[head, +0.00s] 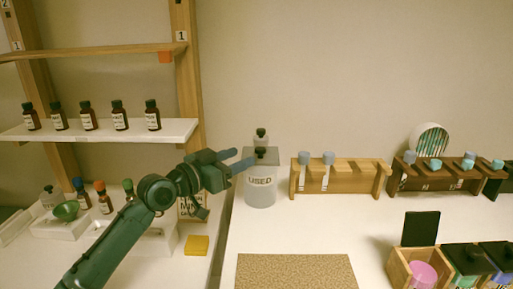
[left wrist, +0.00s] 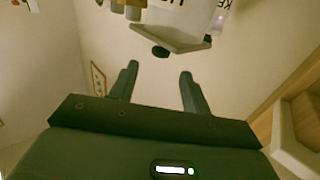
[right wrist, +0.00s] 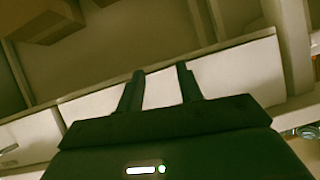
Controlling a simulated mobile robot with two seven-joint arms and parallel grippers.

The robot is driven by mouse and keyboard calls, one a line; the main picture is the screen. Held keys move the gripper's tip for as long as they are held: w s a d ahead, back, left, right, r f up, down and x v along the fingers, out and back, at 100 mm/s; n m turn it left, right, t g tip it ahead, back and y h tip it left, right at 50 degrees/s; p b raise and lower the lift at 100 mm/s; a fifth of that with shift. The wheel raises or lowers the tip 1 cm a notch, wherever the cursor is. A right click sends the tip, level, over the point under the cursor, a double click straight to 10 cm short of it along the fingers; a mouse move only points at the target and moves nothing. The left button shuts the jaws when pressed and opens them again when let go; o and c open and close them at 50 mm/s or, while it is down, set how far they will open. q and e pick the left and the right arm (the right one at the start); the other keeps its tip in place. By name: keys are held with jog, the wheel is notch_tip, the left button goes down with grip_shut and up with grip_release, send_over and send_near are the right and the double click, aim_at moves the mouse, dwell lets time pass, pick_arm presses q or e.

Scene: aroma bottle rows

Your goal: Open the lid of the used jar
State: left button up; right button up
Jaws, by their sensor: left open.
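The used jar (head: 260,193) is a pale, clear jar labelled USED, standing upright on the white table in the head view. Its grey lid (head: 272,158) is on and has a dark knob. In the left wrist view the jar appears inverted at the top, with the lid (left wrist: 172,38) and dark knob (left wrist: 161,51). My left gripper (head: 242,158) is open and empty just left of the lid. In the left wrist view its fingers (left wrist: 158,72) point toward the knob, apart from it. My right gripper (right wrist: 160,72) shows only in its wrist view, open and empty.
A shelf (head: 100,130) with several brown bottles is at left. A yellow block (head: 197,245) and a cork mat (head: 297,272) lie in front.

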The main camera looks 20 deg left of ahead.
aim_at(256, 150)
pick_arm(q)
jog(key=x, duration=0.6)
jog(key=shift+w+d, duration=0.15)
jog(key=shift+w, duration=0.1)
grip_shut()
dwell(0.3)
